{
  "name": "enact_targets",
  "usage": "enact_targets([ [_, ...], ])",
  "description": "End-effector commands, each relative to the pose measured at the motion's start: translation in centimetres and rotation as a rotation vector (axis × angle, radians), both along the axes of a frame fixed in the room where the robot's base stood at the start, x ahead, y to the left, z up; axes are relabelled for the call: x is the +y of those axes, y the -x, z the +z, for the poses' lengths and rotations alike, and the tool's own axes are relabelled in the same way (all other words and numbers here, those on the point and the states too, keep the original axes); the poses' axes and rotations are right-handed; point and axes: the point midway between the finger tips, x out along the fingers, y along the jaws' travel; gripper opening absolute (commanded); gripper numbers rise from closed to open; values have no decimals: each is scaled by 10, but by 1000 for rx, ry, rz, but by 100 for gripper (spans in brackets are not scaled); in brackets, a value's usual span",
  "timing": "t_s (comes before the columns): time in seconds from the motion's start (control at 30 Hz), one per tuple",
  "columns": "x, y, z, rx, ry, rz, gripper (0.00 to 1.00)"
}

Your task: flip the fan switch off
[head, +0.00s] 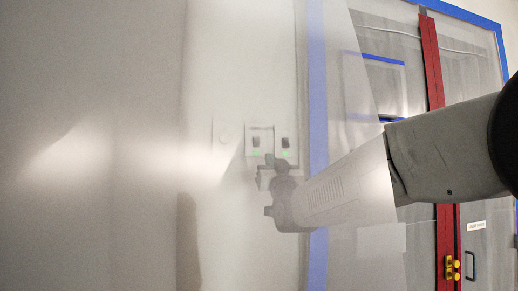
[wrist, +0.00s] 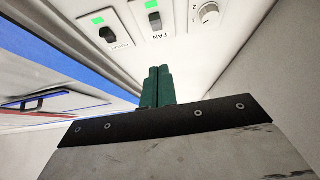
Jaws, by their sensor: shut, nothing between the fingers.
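The fan switch (wrist: 155,20) is a dark rocker on a white panel at the top of the wrist view, beside a green light and the label FAN. My gripper (wrist: 157,72) shows two green fingers pressed together and empty, pointing toward the panel below the FAN label in the picture. In the head view my gripper (head: 268,161) is just under the switch panel. I cannot tell whether it touches.
A second dark switch (wrist: 107,34) with a green light sits left of the fan switch in the wrist view. A round knob (wrist: 208,13) sits to its right. Translucent sheeting edged with blue tape (head: 317,90) and a red zip strip (head: 433,60) stand around the arm.

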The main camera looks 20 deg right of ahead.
Motion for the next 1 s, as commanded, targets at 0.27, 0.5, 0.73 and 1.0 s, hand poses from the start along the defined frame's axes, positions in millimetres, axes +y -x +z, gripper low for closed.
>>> enact_targets([
  [0.27, 0, -20, 13, 0, 0, 0, 0],
  [0.5, 0, -63, 43, -1, 0, 0, 0],
  [0.73, 0, -101, 53, 4, 0, 0, 0],
  [1.0, 0, -121, 50, 2, 0, 0, 0],
])
